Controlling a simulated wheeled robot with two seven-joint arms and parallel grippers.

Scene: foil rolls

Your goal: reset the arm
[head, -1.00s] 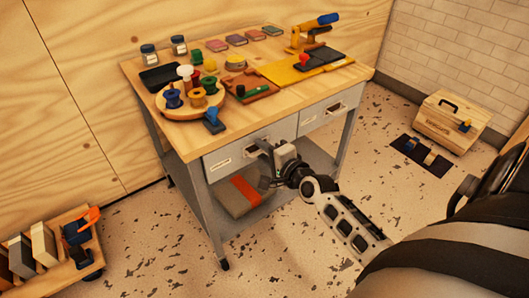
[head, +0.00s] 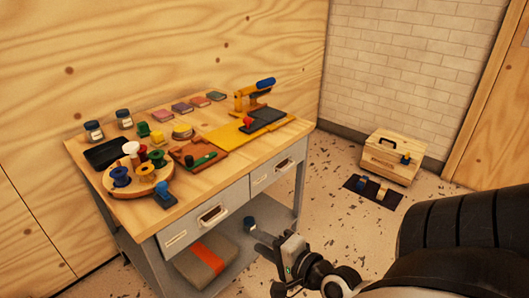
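My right gripper (head: 258,245) is in the lower middle of the head view, in front of the workbench (head: 215,188). Its two fingers point left and look apart, with nothing visible between them. A small dark blue roll-like item (head: 249,223) shows just beyond the fingertips, by the bench's lower shelf; I cannot tell what it rests on. My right arm (head: 345,280) comes in from the lower right. My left gripper is not in view.
The bench top holds a round spool tray (head: 113,183), a black tray (head: 96,160), two jars and a yellow board (head: 225,138). A grey box with an orange band (head: 197,266) lies on the shelf. A wooden toolbox (head: 390,160) and a dark mat (head: 350,183) are on the floor, right.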

